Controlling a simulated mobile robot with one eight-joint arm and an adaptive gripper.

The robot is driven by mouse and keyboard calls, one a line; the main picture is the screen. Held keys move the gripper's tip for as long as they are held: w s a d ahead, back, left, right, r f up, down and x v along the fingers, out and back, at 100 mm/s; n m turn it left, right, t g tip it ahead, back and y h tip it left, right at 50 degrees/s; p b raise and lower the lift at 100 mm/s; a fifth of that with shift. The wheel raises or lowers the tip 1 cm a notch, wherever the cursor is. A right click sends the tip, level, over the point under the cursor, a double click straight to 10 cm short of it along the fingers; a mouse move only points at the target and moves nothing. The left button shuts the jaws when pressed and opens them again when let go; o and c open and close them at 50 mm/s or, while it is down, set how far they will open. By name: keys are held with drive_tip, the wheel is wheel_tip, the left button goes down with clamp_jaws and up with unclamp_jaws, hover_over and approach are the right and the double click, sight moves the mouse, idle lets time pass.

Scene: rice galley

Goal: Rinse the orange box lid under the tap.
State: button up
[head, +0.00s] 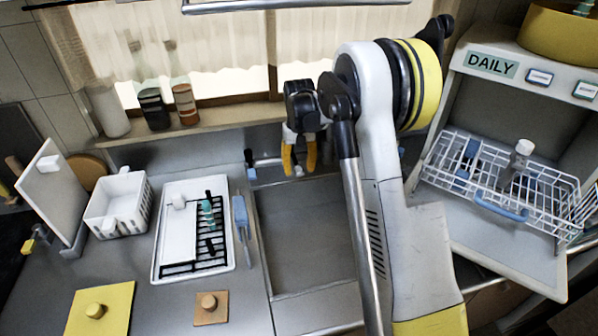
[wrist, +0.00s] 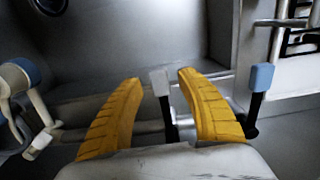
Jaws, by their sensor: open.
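A small orange-brown square lid with a round knob (head: 211,308) lies flat on the counter, left of the sink's front. I take it for the orange box lid. My gripper (head: 298,172) is far from it, over the back of the sink (head: 300,240), with its yellow fingers apart and pointing down. In the wrist view the open fingers (wrist: 160,105) stand either side of a pale grey lever (wrist: 160,82) on the tap fittings. Contact with it cannot be told. A blue-tipped lever (wrist: 262,76) is to the right. My arm hides part of the sink and tap.
A larger yellow lid (head: 118,315) lies left of the orange one. A white tray with a black rack (head: 160,265), a white basket (head: 98,222) and an upright board (head: 50,190) stand on the left counter. A wire rack (head: 560,180) is at right.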

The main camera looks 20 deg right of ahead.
drive_tip(key=shift+f, duration=0.2)
clamp_jaws()
drive_tip(key=shift+w+r+g+p, duration=0.15)
drive_tip(key=shift+r+g+p, duration=0.4)
drive_tip(key=shift+r+g, duration=0.2)
